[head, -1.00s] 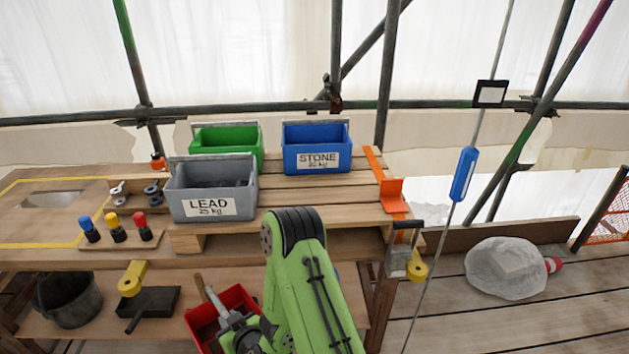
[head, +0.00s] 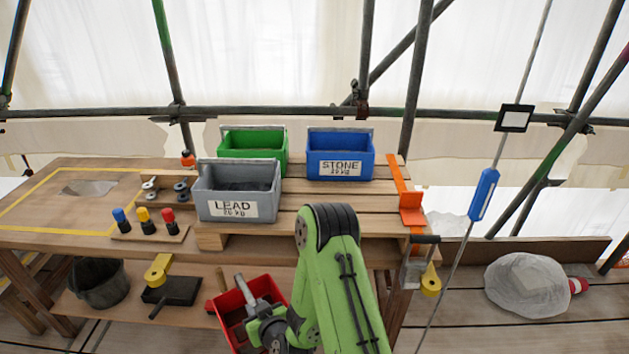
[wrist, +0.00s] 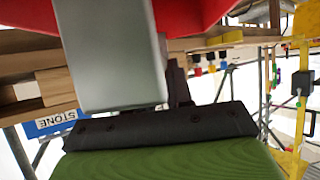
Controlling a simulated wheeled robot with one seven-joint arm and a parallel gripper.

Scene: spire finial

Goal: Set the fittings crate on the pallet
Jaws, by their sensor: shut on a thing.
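The red fittings crate (head: 229,303) is at the lower middle of the head view, in front of the lower shelf. My gripper (head: 256,312) is shut on its grey handle bar (head: 245,289). The crate looks tilted; whether it touches the shelf I cannot tell. In the wrist view the red crate (wrist: 200,14) fills the top and a broad grey part (wrist: 115,55) lies at the jaws. The slatted wooden pallet (head: 292,228) sits on the bench. It bears a grey LEAD crate (head: 236,207), a blue STONE crate (head: 340,155) and a green crate (head: 252,146).
Bare slats show at the pallet's front right, beside an orange bracket (head: 411,209). Colored-top pegs (head: 145,221) stand left. A bucket (head: 98,284) and a yellow-and-black tool (head: 170,285) are on the lower shelf. A blue-handled hanging line (head: 483,195) is right.

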